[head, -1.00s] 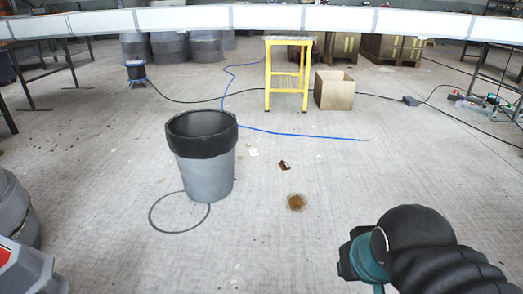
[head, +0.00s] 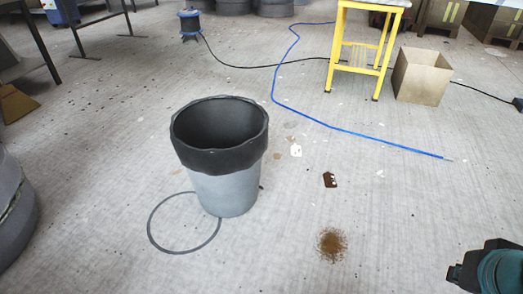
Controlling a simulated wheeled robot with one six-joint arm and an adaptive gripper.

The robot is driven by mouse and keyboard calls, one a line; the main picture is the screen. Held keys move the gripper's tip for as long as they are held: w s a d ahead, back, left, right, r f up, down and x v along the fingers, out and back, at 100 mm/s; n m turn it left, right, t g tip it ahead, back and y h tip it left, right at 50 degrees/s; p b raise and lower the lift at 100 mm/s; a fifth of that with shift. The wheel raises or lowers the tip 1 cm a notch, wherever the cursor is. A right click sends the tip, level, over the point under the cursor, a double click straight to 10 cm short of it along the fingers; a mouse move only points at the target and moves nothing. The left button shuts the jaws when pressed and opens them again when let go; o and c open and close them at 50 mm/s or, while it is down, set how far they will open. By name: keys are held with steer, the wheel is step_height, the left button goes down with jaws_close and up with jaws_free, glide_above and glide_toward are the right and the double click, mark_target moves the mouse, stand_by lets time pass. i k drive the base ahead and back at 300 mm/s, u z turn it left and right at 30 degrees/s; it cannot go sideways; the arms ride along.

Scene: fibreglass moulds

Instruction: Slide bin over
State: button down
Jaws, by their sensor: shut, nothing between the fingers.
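The bin (head: 225,192) is a grey tapered tub with a black liner folded over its rim. It stands upright on the floor, left of centre in the head view, and looks empty. A dark ring (head: 153,238) is marked on the floor at its lower left. The bin's base overlaps the ring's upper right part and hides some of it; most of the ring is bare. My gripper (head: 456,273) is at the lower right edge, dark beside a teal wrist part, only partly in view. It is shut and empty, well apart from the bin.
A brown stain (head: 332,243) and a small brown scrap (head: 329,180) lie right of the bin. A blue hose (head: 350,133) crosses behind it. A yellow stand (head: 359,56) and cardboard box (head: 420,77) are farther back. A grey drum (head: 15,210) stands at left.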

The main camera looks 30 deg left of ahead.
mark_target(221, 142)
steer(key=u, duration=0.65)
steer(key=i, duration=0.9)
steer(key=u, duration=1.3)
steer(key=i, duration=0.25)
steer(key=u, duration=0.1)
